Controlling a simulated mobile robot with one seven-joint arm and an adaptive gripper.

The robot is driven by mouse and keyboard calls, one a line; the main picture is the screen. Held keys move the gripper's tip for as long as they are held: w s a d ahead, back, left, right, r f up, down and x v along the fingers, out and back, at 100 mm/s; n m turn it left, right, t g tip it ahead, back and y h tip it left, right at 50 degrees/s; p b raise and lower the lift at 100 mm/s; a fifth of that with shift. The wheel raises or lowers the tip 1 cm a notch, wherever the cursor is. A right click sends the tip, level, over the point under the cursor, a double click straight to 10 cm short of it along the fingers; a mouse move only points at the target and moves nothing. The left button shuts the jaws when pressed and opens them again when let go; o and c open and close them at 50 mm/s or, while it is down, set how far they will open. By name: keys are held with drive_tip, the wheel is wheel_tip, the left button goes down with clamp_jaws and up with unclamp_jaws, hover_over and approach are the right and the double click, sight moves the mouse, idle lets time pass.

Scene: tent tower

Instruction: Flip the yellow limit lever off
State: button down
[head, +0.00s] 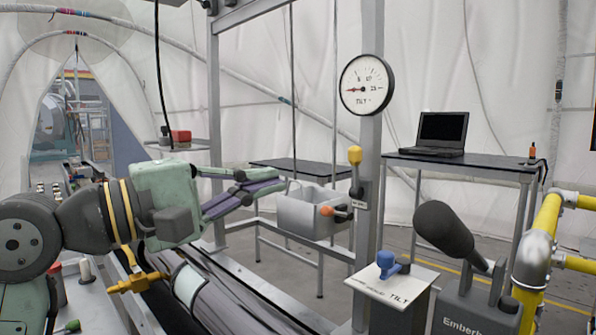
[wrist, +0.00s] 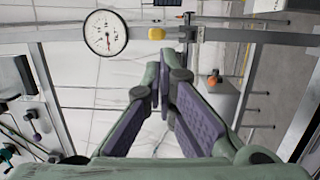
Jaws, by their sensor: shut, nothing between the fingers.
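The yellow limit lever (head: 355,155) is a yellow knob standing up from a small bracket on the grey upright post, below the round tilt gauge (head: 366,85). The yellow knob also shows in the wrist view (wrist: 157,33), beyond my fingertips. My gripper (head: 282,178) has purple-padded fingers and points right toward the post. It is shut and empty, left of the lever, a little lower in the picture and apart from it. In the wrist view my gripper (wrist: 162,75) has its fingertips together.
An orange-knobbed lever (head: 327,211) sits by a grey box (head: 300,215) below the yellow one. A blue handle (head: 388,264) tops the tilt pedestal (head: 405,292). A laptop (head: 442,133) rests on the back table. Yellow pipes (head: 541,235) stand at right.

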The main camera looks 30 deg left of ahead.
sight(350, 158)
drive_tip(key=p+x, duration=0.3)
drive_tip(key=x, duration=0.8)
drive_tip(key=shift+w+d+r+p, duration=0.1)
drive_tip(key=shift+d+r+p, duration=0.1)
drive_tip(key=shift+p, duration=0.15)
drive_tip(key=shift+w+d+f, duration=0.1)
drive_tip(key=shift+w+d, duration=0.1)
drive_tip(key=shift+w, duration=0.3)
drive_tip(key=shift+w, duration=0.1)
drive_tip(key=shift+w+d+g+b, duration=0.3)
drive_tip(key=shift+w+d+b, duration=0.05)
drive_tip(key=shift+w+b, duration=0.1)
drive_tip(key=shift+r+b, duration=0.3)
drive_tip(key=shift+r, duration=0.1)
drive_tip(key=shift+w, duration=0.1)
drive_tip(key=shift+f, duration=0.1)
